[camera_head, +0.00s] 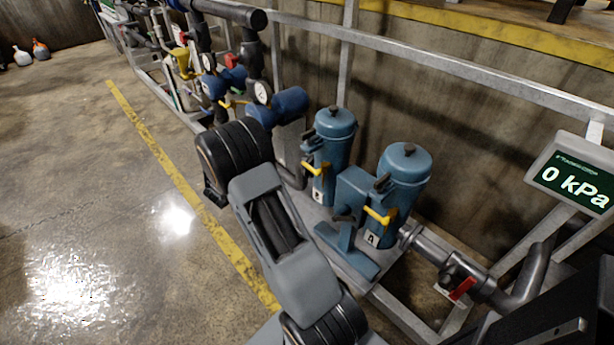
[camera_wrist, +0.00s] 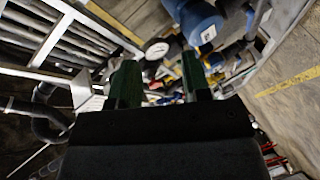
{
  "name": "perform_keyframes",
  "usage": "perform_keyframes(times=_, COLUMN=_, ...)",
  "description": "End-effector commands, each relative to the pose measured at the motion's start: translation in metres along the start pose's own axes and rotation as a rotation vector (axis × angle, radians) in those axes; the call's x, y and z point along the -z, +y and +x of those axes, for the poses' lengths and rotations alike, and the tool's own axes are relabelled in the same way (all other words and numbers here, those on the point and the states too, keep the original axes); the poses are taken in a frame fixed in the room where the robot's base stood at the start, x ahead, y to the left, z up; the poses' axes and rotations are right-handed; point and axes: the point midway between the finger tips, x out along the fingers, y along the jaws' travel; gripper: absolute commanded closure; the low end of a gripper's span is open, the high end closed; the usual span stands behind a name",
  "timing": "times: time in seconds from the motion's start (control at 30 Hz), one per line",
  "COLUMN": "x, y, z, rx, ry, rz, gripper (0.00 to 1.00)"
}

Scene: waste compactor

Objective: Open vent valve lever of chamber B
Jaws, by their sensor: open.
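Chamber B (camera_head: 334,130) is the rear of two blue-green canisters in the head view, with a label "B" (camera_head: 318,197) low on its front. Its yellow lever (camera_head: 314,168) sticks out to the left, close to level. Chamber A (camera_head: 405,170) stands in front of it to the right, with a similar yellow lever (camera_head: 380,216). My gripper (camera_wrist: 160,78) shows in the wrist view as two green-padded fingers, apart with nothing held between them. In the head view my arm stands left of the canisters and the gripper is not visible. I cannot make out chamber B's lever in the wrist view.
A display (camera_head: 575,180) reads 0 kPa at the right. A red-handled valve (camera_head: 462,289) sits on the lower pipe. Grey rails (camera_head: 430,60) run behind the canisters. Blue housings and a gauge (camera_head: 262,92) lie beyond my arm. Floor left of the yellow line (camera_head: 150,140) is clear.

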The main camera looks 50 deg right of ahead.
Motion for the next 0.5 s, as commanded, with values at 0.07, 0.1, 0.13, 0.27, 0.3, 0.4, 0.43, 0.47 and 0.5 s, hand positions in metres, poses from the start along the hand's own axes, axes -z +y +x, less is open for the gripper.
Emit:
perform_keyframes(times=0.07, x=-0.036, y=-0.019, z=0.015, rx=-0.106, ry=-0.116, rz=-0.117, gripper=0.56)
perform_keyframes(times=0.1, x=-0.049, y=-0.023, z=0.018, rx=-0.150, ry=-0.168, rz=-0.168, gripper=0.56)
perform_keyframes(times=0.13, x=-0.058, y=-0.025, z=0.019, rx=-0.178, ry=-0.204, rz=-0.204, gripper=0.56)
perform_keyframes(times=0.27, x=-0.084, y=-0.031, z=0.021, rx=-0.262, ry=-0.320, rz=-0.321, gripper=0.56)
perform_keyframes(times=0.3, x=-0.089, y=-0.032, z=0.022, rx=-0.276, ry=-0.344, rz=-0.343, gripper=0.56)
perform_keyframes(times=0.4, x=-0.098, y=-0.031, z=0.026, rx=-0.299, ry=-0.381, rz=-0.378, gripper=0.56)
perform_keyframes(times=0.43, x=-0.100, y=-0.030, z=0.029, rx=-0.302, ry=-0.386, rz=-0.384, gripper=0.56)
perform_keyframes(times=0.47, x=-0.102, y=-0.029, z=0.032, rx=-0.305, ry=-0.390, rz=-0.387, gripper=0.56)
perform_keyframes(times=0.5, x=-0.105, y=-0.027, z=0.037, rx=-0.306, ry=-0.393, rz=-0.389, gripper=0.56)
